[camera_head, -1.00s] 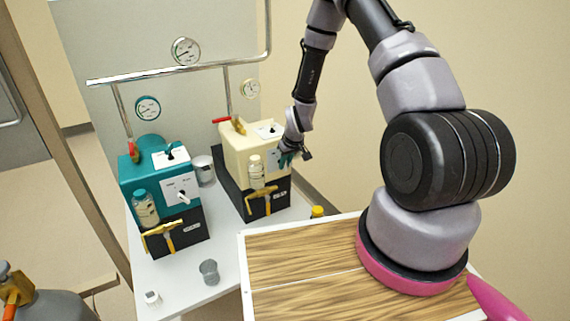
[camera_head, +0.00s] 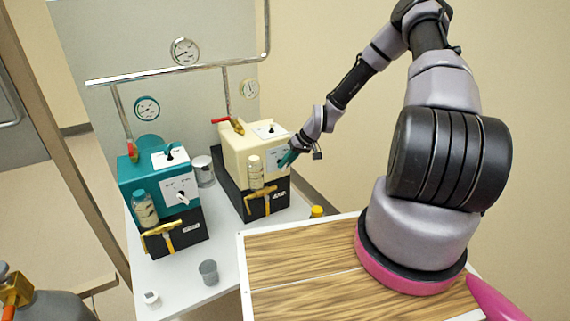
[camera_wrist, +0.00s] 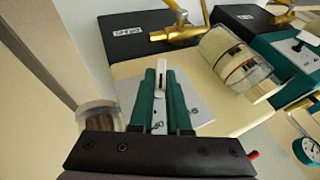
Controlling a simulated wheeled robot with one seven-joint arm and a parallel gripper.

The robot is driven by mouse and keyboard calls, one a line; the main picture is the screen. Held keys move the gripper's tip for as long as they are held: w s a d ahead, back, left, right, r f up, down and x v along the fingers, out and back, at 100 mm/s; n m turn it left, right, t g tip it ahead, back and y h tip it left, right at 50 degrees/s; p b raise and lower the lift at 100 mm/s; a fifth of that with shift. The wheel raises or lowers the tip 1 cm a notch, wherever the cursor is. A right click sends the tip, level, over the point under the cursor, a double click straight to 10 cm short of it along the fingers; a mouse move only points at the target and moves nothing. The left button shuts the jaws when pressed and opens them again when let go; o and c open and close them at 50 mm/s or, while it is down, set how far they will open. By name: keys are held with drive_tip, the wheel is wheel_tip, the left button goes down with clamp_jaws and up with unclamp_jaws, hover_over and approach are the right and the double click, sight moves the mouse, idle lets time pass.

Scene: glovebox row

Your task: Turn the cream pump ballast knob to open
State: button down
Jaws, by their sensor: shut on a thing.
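The cream pump (camera_head: 238,145) stands on its black base at the back of the white bench, right of the teal pump. A pale plate (camera_wrist: 197,105) on its front carries the ballast knob (camera_wrist: 161,75), a narrow light-grey lever. My gripper (camera_head: 285,160) reaches the plate from the right. In the wrist view its two teal fingers (camera_wrist: 162,78) are shut on the knob, one on each side. The fingers hide most of the knob and part of the plate's markings. The knob is hidden behind the gripper in the head view.
A bottle-like sight glass (camera_wrist: 235,58) and a brass tap (camera_head: 262,195) sit on the cream pump's front, near my fingers. The teal pump (camera_head: 160,185) stands to the left.

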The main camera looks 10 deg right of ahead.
drive_tip(key=shift+y, duration=0.5)
drive_tip(key=c, duration=0.9)
unclamp_jaws()
drive_tip(key=shift+d, duration=0.1)
drive_tip(key=v, duration=1)
drive_tip(key=shift+d+r, duration=0.2)
drive_tip(key=shift+r, duration=0.05)
drive_tip(key=shift+r, duration=0.1)
